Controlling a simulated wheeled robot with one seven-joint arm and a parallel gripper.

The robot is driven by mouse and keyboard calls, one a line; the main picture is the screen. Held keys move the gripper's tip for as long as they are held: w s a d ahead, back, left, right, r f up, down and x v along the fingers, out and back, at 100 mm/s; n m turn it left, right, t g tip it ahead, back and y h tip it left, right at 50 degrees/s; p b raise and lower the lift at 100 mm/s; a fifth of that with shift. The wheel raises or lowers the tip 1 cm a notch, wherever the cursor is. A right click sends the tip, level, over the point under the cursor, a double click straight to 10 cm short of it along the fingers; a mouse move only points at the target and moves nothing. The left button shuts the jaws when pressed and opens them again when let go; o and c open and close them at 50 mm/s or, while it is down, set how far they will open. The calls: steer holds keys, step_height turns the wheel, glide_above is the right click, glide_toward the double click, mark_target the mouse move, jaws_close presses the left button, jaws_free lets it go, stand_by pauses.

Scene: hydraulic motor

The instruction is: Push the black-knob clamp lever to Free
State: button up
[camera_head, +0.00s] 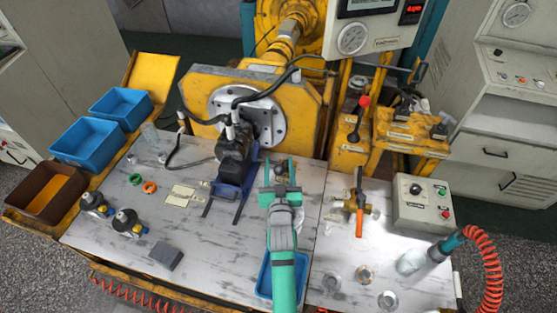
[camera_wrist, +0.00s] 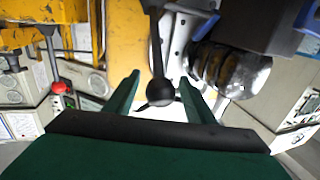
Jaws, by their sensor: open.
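In the wrist view, the black-knob clamp lever (camera_wrist: 157,60) has a dark rod ending in a round black ball knob. The knob sits in line with the gap between the two green fingers of my gripper (camera_wrist: 158,82). I cannot tell whether either finger touches it. In the head view, my gripper (camera_head: 280,170) is open over the work table, right of the dark motor (camera_head: 235,152) on its blue base. A dark round knob (camera_head: 281,173) shows between the fingers there. No Free marking is legible.
A yellow stand with a red-knob lever (camera_head: 364,102) stands behind to the right. An orange-handled valve (camera_head: 359,188) and a grey control box (camera_head: 423,203) lie right of my arm. A blue tray (camera_head: 264,274) is partly under my arm. Blue bins (camera_head: 90,145) stand at left.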

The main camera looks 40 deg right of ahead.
steer(key=shift+x, duration=1.3)
steer(key=shift+s, duration=0.1)
jaws_close()
